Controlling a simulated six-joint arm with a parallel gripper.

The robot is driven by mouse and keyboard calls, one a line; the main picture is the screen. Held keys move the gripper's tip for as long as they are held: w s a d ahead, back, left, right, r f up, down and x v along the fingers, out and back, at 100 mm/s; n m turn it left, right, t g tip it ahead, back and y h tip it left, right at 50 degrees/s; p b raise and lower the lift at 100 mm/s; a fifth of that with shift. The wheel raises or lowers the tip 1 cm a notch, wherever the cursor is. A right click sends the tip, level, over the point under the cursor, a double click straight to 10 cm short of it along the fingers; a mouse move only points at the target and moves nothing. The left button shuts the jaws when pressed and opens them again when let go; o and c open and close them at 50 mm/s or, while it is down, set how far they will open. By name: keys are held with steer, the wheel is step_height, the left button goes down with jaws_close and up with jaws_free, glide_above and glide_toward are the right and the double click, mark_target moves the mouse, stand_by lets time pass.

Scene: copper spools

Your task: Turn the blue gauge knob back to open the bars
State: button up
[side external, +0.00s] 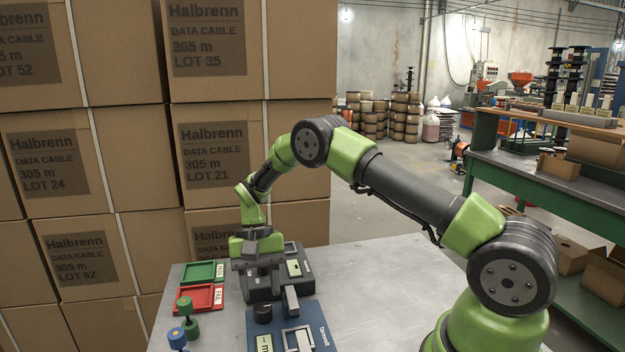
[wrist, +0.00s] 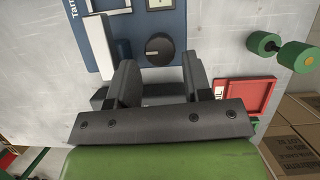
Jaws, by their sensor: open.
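The blue gauge (side external: 325,346) lies on the table at the front, cut off by the bottom edge of the side view. Its round dark knob (side external: 263,314) is at its back left corner. In the wrist view the blue gauge (wrist: 179,28) is at the top, with the knob (wrist: 159,47) and its pale pointer line. A pale bar (wrist: 97,46) and part of a pale square frame (wrist: 105,5) show beside it. My gripper (wrist: 158,66) is open and empty. Its fingertips are just short of the knob, one to each side; contact is not visible.
A dark grey device (side external: 272,287) stands behind the gauge, below my gripper. To the left are a green tray (side external: 200,273), a red tray (side external: 197,298), a green spool (side external: 188,325) and a blue-topped spool (side external: 177,337). The table's right side (side external: 390,280) is clear. Stacked cartons (side external: 120,150) rise behind.

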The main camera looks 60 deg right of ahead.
steer(key=v, duration=0.7)
steer(key=s+a+f+n, duration=0.1)
steer(key=f, duration=0.2)
steer(key=s+a+f+n, duration=0.1)
steer(key=f, duration=0.2)
steer(key=s+f+n+g+h, duration=0.1)
steer(key=f, duration=0.2)
steer(key=shift+a+f+n, duration=0.3)
steer(key=shift+a, duration=0.1)
steer(key=shift+d+m, duration=0.1)
steer(key=shift+m, duration=0.8)
steer(key=shift+w+r+m+t+y, duration=0.15)
steer(key=shift+r+m+t+y, duration=0.2)
steer(key=shift+m, duration=0.45)
steer(key=v, duration=0.9)
step_height(320, 180, up, 8)
steer(key=t, duration=0.2)
glide_above(263, 306)
steer(key=w+d, duration=0.1)
steer(key=w, duration=0.1)
steer(key=s+a+r+t, duration=0.2)
steer(key=s+r+t, duration=0.1)
steer(key=s+r, duration=0.2)
steer(key=s+a+r+m+t+h, duration=0.1)
steer(key=s+r+t, duration=0.2)
steer(key=s, duration=0.6)
steer(key=shift+s+a+r+m, duration=0.2)
steer(key=shift+a+r+m, duration=0.15)
steer(key=shift+r, duration=0.85)
